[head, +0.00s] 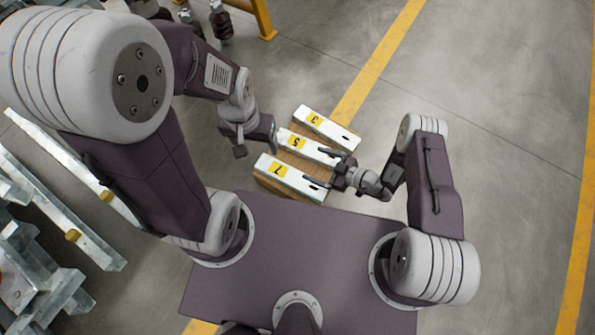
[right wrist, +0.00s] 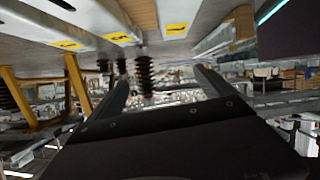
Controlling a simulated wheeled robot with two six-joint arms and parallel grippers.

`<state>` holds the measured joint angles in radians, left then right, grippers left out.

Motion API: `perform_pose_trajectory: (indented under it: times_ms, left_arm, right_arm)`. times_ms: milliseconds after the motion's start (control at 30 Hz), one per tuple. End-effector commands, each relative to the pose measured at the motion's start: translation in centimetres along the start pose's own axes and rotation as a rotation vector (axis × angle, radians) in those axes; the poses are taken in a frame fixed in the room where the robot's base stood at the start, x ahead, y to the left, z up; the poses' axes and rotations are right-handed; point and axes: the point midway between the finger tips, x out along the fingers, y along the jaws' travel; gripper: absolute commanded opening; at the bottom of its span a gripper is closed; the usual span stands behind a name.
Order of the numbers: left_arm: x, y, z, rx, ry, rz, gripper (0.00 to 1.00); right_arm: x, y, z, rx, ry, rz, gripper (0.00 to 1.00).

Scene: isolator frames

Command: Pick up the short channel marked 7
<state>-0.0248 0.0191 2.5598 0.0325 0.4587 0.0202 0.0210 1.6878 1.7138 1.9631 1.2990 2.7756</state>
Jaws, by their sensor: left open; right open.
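The short channel marked 7 (head: 292,178) is a white bar with a yellow label, nearest my body in a row of three in the head view. The channels marked 5 (head: 308,146) and 3 (head: 327,127) lie beyond it. My right gripper (head: 318,168) is open at the right ends of channels 7 and 5; its fingers overlap them in the picture, and contact cannot be told. Its open fingers (right wrist: 160,85) show empty in the right wrist view. My left gripper (head: 257,143) is open and empty, left of the channels.
The channels rest on a wooden support (head: 262,183). Dark ribbed insulators (head: 221,20) and a yellow frame (head: 262,18) are at the top. The floor right of my right arm is clear, with yellow lines.

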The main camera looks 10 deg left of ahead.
Motion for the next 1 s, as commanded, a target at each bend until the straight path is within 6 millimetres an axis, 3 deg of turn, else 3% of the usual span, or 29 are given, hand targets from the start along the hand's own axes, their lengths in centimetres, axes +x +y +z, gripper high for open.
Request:
perform_pose_trajectory:
  times_ms: [33, 100, 200, 433, 600, 800, 1000]
  left_arm:
    - [2.8, -0.1, 0.3, 0.0, 0.0, 0.0, 0.74]
    - [4.2, -0.1, 0.5, 0.0, -0.001, 0.0, 0.74]
    - [5.5, -0.1, 0.6, 0.0, -0.001, 0.0, 0.74]
    - [5.8, -0.1, 0.6, 0.0, 0.0, 0.0, 0.74]
    - [7.9, -0.1, 0.8, 0.0, 0.0, 0.0, 0.74]
    - [8.2, -0.2, 0.9, 0.0, 0.0, 0.0, 0.74]
    - [11.8, -0.2, 1.2, 0.0, 0.0, 0.0, 0.74]
  right_arm:
    - [0.9, -1.9, 3.7, 0.034, -0.01, -0.013, 0.94]
    - [1.3, -3.8, 6.2, 0.071, -0.021, -0.027, 0.94]
    - [1.7, -5.2, 8.2, 0.098, -0.029, -0.037, 0.94]
    - [2.0, -5.2, 8.4, 0.096, -0.029, -0.038, 0.94]
    - [4.8, -5.3, 8.8, 0.092, -0.028, -0.042, 0.94]
    - [5.7, -5.2, 8.4, 0.096, -0.029, -0.037, 0.94]
    - [9.2, -5.2, 9.5, 0.09, -0.026, -0.041, 0.94]
